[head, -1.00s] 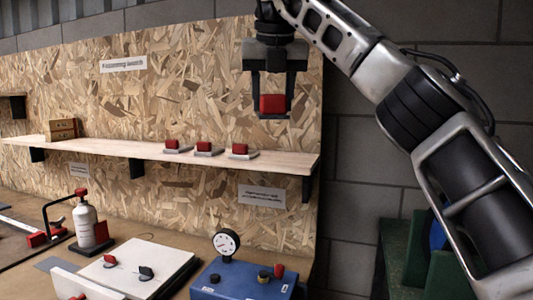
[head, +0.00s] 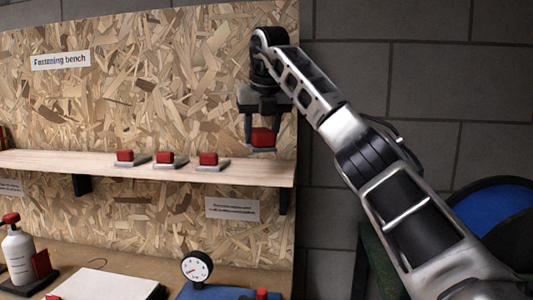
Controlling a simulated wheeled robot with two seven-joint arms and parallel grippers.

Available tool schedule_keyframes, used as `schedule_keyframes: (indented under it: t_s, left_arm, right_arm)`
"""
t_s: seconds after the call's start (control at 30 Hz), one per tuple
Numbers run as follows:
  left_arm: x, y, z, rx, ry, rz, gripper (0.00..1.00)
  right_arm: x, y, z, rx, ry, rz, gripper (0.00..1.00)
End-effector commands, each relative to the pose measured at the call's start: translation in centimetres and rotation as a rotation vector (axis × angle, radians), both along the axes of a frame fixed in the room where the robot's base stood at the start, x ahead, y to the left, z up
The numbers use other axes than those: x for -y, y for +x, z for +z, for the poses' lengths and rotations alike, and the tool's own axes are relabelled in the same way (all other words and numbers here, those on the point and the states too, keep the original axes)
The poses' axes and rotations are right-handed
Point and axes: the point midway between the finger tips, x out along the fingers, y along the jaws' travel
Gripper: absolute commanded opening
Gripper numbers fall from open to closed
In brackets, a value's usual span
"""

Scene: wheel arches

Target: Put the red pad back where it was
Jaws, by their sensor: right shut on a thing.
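My right gripper (head: 262,136) is shut on a red pad (head: 262,137) and holds it above the right end of the wooden shelf (head: 262,174). Three similar red pads stand on the shelf on small grey plates: a left one (head: 125,155), a middle one (head: 164,158) and a right one (head: 208,158). The held pad is to the right of these three and slightly higher in the picture. Bare shelf shows below it. My left gripper is not in view.
A chipboard panel (head: 150,90) stands behind the shelf. Below are a white bottle (head: 18,255), a dial gauge (head: 196,267), a blue box (head: 215,293) and a white board (head: 105,287). A blue round thing (head: 490,225) is at the right.

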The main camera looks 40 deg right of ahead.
Motion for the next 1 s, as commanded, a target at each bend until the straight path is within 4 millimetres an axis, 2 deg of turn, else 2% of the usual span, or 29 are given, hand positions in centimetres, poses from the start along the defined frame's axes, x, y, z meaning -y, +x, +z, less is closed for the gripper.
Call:
schedule_keyframes:
  t_s: [0.3, 0.47, 0.83, 0.87, 0.9, 1.0]
  left_arm:
    - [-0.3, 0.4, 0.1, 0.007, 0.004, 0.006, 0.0]
    - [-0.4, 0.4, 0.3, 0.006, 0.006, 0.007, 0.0]
    - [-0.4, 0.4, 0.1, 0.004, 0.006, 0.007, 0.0]
    - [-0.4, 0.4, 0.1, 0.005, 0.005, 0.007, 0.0]
    - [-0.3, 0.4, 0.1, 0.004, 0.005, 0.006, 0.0]
    - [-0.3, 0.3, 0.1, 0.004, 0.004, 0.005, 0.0]
  right_arm:
    - [2.1, 0.2, -2.8, -0.001, 0.0, 0.0, 0.15]
    - [2.0, 0.2, -4.9, -0.001, -0.001, 0.003, 0.15]
    - [1.9, 0.2, -5.5, 0.002, 0.001, 0.002, 0.15]
    - [1.9, 0.2, -5.4, 0.001, 0.001, 0.002, 0.52]
    - [1.9, 0.2, -5.4, 0.002, 0.001, 0.002, 0.63]
    - [1.9, 0.2, -5.4, 0.001, 0.001, 0.002, 0.66]
